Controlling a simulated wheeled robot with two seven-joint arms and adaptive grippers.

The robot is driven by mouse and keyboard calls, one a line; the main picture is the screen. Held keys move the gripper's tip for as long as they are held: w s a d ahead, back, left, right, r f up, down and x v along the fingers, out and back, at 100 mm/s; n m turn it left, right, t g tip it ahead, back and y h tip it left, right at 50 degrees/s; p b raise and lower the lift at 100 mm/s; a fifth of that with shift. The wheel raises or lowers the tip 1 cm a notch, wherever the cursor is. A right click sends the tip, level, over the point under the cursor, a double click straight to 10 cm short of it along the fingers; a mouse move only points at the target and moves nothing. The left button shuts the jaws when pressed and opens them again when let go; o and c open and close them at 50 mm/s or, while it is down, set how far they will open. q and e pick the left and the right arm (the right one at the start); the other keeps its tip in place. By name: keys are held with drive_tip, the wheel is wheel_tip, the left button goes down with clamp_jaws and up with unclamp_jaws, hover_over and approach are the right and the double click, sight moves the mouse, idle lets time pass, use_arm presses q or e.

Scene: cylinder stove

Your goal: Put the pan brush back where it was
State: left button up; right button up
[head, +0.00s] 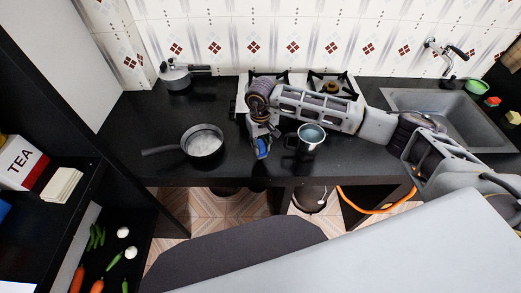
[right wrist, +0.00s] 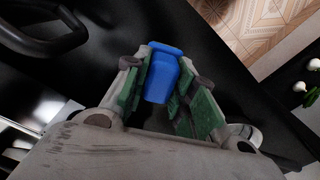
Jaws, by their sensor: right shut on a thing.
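The pan brush (head: 263,150) shows as a small blue piece at the tip of my right gripper (head: 261,137), over the black counter between the pan and the mug. In the right wrist view the blue brush (right wrist: 163,76) sits between the green-lined fingers of my right gripper (right wrist: 165,90), which is shut on it. Most of the brush is hidden by the fingers and the arm. I cannot tell whether its lower end touches the counter. My left gripper is not in view.
A grey pan (head: 203,143) stands left of the gripper and a metal mug (head: 310,139) close on its right. My right arm reaches across in front of the stove (head: 240,105). A pressure cooker (head: 176,78) is at back left, a sink (head: 445,110) at right. Counter (head: 135,115) left of the pan is clear.

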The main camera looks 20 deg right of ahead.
sight(261, 150)
drive_tip(key=shift+f, duration=1.75)
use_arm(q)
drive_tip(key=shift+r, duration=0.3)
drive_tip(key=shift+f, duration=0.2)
use_arm(e)
drive_tip(key=shift+f, duration=0.2)
drive_tip(key=o, duration=1)
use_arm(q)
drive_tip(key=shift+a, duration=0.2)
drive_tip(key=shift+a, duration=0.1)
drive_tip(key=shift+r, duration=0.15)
use_arm(e)
drive_tip(key=shift+r, duration=0.1)
